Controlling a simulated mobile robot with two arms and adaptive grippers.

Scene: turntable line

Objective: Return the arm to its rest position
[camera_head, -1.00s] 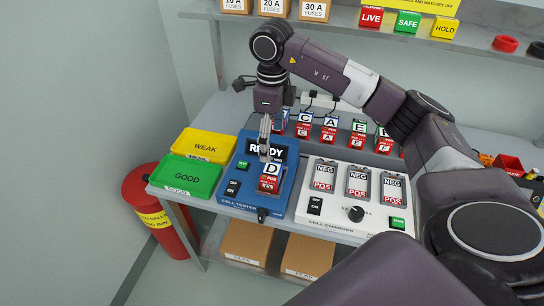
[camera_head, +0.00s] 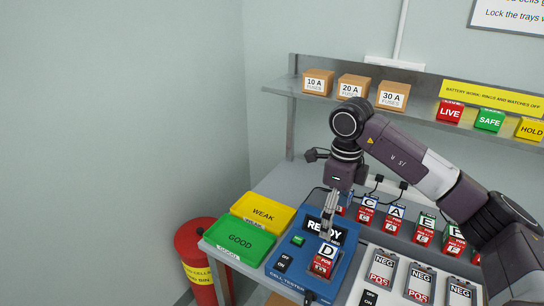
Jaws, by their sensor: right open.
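My right arm reaches in from the right. Its gripper (camera_head: 328,216) points down over the blue cell tester (camera_head: 346,262), near the tester's READY display (camera_head: 326,228). A cell marked D (camera_head: 325,259) with a red POS end sits in the tester, just below the fingertips. The fingers look apart from it and hold nothing that I can see. My left gripper is not in the picture.
A yellow WEAK tray (camera_head: 263,212) and a green GOOD tray (camera_head: 239,241) lie left of the tester. A white charger (camera_head: 376,283) stands to its right, with several lettered cells behind. A shelf (camera_head: 420,103) with fuse boxes (camera_head: 354,86) runs above. A red bin (camera_head: 199,279) stands at the left.

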